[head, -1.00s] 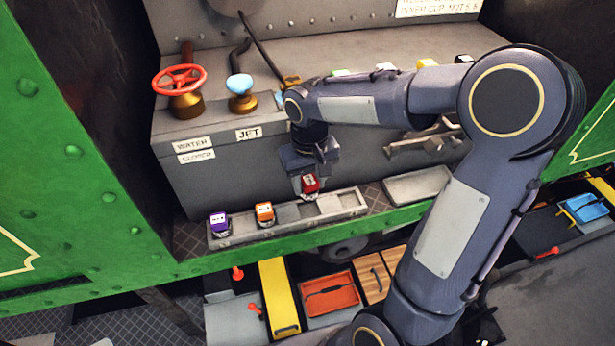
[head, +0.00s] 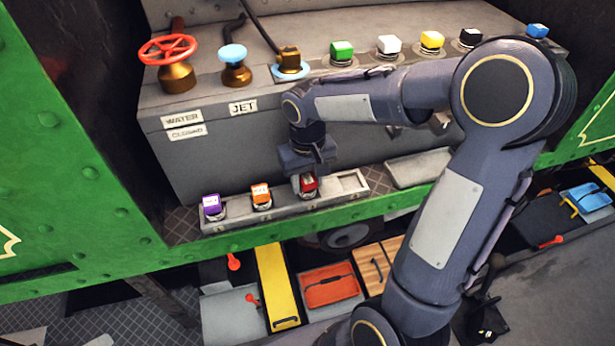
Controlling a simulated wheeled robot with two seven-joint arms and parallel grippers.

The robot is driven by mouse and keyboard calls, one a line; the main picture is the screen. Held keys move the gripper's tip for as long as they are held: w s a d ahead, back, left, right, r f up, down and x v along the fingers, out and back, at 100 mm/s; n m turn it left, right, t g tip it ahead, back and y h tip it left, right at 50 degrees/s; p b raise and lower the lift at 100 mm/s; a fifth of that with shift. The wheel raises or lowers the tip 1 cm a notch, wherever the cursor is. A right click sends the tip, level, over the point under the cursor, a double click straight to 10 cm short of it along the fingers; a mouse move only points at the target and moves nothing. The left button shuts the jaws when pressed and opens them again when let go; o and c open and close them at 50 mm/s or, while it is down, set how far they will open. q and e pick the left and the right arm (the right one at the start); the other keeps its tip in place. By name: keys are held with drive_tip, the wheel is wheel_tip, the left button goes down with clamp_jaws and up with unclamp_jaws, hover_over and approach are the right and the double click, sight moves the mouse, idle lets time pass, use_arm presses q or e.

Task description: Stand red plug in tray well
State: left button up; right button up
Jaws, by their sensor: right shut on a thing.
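The red plug (head: 308,184) is upright in my right gripper (head: 306,172), which is shut on it. It is at the grey tray (head: 337,196), in line with the wells right of the orange plug. I cannot tell whether its base touches the well floor. The purple plug (head: 211,206) and the orange plug (head: 261,196) stand in the tray's left wells. A well at the tray's right end looks empty. My left gripper is not in view.
Green (head: 342,50), white (head: 388,46), yellow (head: 431,41), black and blue plugs stand along the ledge. A red valve wheel (head: 167,50) and blue-topped jet knob (head: 232,54) are at left. A grey plate (head: 420,167) lies right of the tray.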

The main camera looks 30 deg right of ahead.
drive_tip(key=shift+f, duration=0.1)
drive_tip(key=o, duration=2)
drive_tip(key=shift+r, duration=0.25)
drive_tip(key=shift+r+p, duration=1)
drive_tip(key=shift+r, duration=0.05)
drive_tip(key=shift+r+p, duration=2.1)
drive_tip(key=shift+r, duration=0.4)
drive_tip(key=shift+s, duration=0.1)
